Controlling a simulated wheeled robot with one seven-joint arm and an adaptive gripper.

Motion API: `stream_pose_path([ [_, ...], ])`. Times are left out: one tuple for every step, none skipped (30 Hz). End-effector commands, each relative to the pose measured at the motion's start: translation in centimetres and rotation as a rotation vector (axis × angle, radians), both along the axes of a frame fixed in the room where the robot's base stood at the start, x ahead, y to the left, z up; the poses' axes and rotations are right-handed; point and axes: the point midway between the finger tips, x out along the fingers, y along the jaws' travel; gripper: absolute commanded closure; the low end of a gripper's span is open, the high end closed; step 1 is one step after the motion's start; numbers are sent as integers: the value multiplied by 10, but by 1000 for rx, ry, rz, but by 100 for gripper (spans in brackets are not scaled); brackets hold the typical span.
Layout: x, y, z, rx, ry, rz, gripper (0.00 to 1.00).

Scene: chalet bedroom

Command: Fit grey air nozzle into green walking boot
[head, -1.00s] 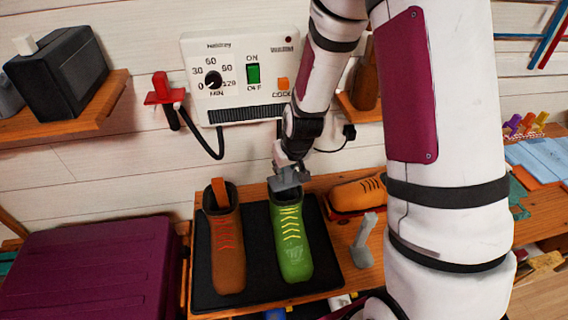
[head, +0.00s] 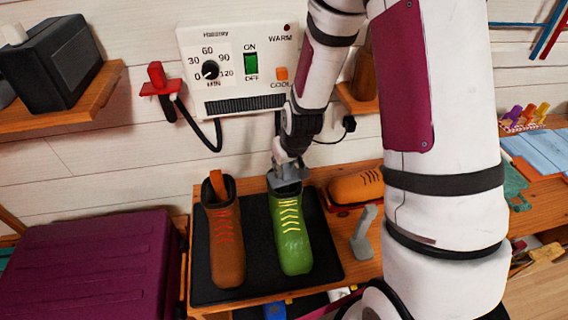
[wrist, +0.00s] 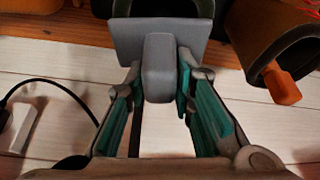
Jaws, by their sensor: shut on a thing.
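The green walking boot (head: 293,240) with yellow laces stands on a black tray (head: 325,268) in the head view. My gripper (head: 286,168) is right above its ankle opening. In the wrist view my gripper (wrist: 158,100) is shut on the grey air nozzle (wrist: 160,65), with a teal pad on each side of its block. The nozzle's wide grey plate also shows at the boot's top in the head view (head: 288,184). The boot's opening is hidden behind the nozzle, so I cannot tell how deep the nozzle sits.
A brown boot (head: 227,245) with an orange tongue stands left of the green one. An orange shoe (head: 355,187) and another grey piece (head: 364,234) are to the right. A white control box (head: 240,70) is on the wall behind; a purple chest (head: 90,265) is at left.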

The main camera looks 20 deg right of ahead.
Motion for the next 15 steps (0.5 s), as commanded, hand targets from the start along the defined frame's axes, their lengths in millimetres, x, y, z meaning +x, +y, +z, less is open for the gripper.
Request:
stream_pose_path([
  [0, 0, -2, 0, 0, 0, 100],
  [0, 0, -3, 0, 0, 0, 100],
  [1, 0, -4, 0, 0, 0, 100],
  [1, 0, -5, 0, -1, 0, 100],
  [1, 0, -6, 0, -1, 0, 100],
  [1, 0, -7, 0, -1, 0, 100],
  [1, 0, -7, 0, -1, 0, 100],
  [1, 0, -8, 0, -1, 0, 100],
  [1, 0, -9, 0, -1, 0, 100],
  [1, 0, -10, 0, -1, 0, 100],
  [1, 0, -11, 0, -1, 0, 100],
  [1, 0, -12, 0, -1, 0, 100],
  [1, 0, -13, 0, -1, 0, 100],
  [1, 0, -12, 0, -1, 0, 71],
  [0, 0, -12, 0, -1, 0, 61],
])
